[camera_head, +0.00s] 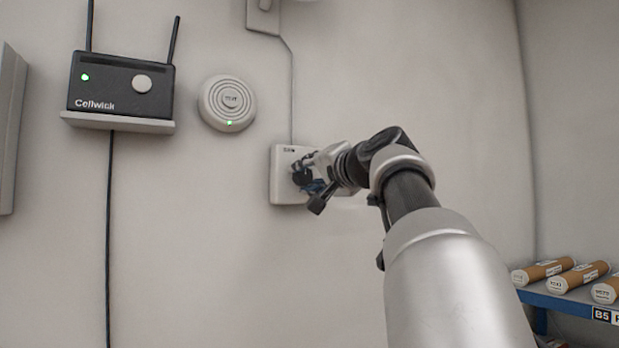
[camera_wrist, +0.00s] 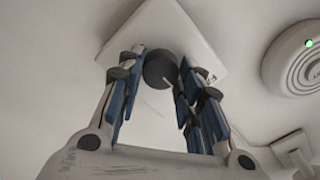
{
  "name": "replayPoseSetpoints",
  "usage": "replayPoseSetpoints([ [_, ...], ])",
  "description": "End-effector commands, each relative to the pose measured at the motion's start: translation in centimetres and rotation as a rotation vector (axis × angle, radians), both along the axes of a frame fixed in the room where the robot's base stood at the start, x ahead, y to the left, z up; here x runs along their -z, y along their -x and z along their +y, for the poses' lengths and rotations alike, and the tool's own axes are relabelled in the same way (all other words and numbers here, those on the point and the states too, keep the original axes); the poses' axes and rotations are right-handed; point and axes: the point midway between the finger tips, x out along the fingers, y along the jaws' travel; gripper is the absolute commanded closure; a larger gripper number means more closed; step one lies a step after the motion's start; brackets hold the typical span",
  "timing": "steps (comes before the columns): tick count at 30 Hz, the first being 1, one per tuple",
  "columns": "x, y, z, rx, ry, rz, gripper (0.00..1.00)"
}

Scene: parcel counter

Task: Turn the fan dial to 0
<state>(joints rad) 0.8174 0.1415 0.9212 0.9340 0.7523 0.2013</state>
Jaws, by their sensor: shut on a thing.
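The fan dial (camera_wrist: 160,69) is a dark round knob on a white square wall plate (camera_head: 283,190). The plate also shows in the wrist view (camera_wrist: 165,25), where it looks turned at an angle. My gripper (camera_wrist: 161,76) is at the plate with its blue-padded fingers on either side of the dial, shut on it. In the head view my gripper (camera_head: 303,180) covers most of the dial and part of the plate. The dial's pointer and its number marks cannot be read in either view.
A round white alarm (camera_head: 228,103) with a green light is on the wall, up and left of the plate. A black router (camera_head: 121,85) sits on a small shelf further left. Cardboard tubes (camera_head: 578,276) lie on a blue shelf (camera_head: 570,304) at lower right. The wall below the plate is clear.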

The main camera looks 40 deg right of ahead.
Motion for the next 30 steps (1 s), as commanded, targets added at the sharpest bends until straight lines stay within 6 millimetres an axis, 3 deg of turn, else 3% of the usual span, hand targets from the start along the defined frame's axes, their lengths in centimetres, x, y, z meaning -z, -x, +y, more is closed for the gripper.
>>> replayPoseSetpoints([
  [10,-0.16,0.05,0.05,0.001,0.005,-0.002,0.91],
  [11,-0.16,0.05,0.05,0.001,0.005,-0.002,0.66],
  [19,-0.07,0.03,0.02,0.000,0.003,-0.001,0.48],
  [30,-0.02,0.26,0.04,0.001,0.002,0.001,0.47],
])
